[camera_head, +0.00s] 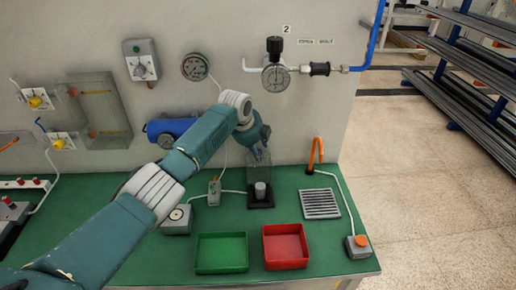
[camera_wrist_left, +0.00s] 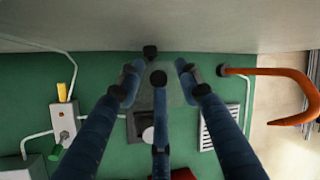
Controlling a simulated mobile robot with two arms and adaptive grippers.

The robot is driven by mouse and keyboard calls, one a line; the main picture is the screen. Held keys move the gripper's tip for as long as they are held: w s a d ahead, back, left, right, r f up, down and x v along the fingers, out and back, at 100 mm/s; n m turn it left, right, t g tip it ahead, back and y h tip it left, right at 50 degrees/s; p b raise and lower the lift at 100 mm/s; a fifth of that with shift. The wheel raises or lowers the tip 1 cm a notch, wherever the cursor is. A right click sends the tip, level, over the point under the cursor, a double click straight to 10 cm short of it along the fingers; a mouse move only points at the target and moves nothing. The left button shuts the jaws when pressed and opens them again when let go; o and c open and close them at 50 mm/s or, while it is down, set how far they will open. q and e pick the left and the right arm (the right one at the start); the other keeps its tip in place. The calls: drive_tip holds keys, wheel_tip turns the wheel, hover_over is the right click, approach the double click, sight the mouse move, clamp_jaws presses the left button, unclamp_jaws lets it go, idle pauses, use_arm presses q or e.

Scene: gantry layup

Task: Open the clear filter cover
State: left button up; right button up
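The clear filter cover (camera_head: 257,172) is a see-through box on a black base (camera_head: 262,205) on the green bench, around or behind a pale cylinder (camera_head: 260,190). It looks closed, but its edges are faint. My left gripper (camera_head: 259,153) points down at the top of the cover. In the left wrist view its blue fingers (camera_wrist_left: 157,76) are spread with nothing visibly held between them. The cylinder (camera_wrist_left: 148,134) shows partly behind the middle finger. I cannot tell whether a fingertip touches the cover. My right gripper is in neither view.
A green tray (camera_head: 222,253) and a red tray (camera_head: 286,247) stand in front. A slatted grate (camera_head: 320,203) and an orange hook (camera_head: 316,155) are to the right. A small box with a lever (camera_head: 214,192) is left of the base. The wall with gauges rises close behind.

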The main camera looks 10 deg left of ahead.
use_arm(q)
drive_tip(key=shift+a+r, duration=0.35)
drive_tip(key=shift+r, duration=0.2)
drive_tip(key=d+v, duration=0.1)
drive_tip(key=v, duration=0.9)
drive_tip(key=shift+s+a+r, duration=0.3)
drive_tip(key=shift+s+r, duration=0.05)
drive_tip(key=shift+s, duration=0.05)
drive_tip(key=shift+r, duration=0.1)
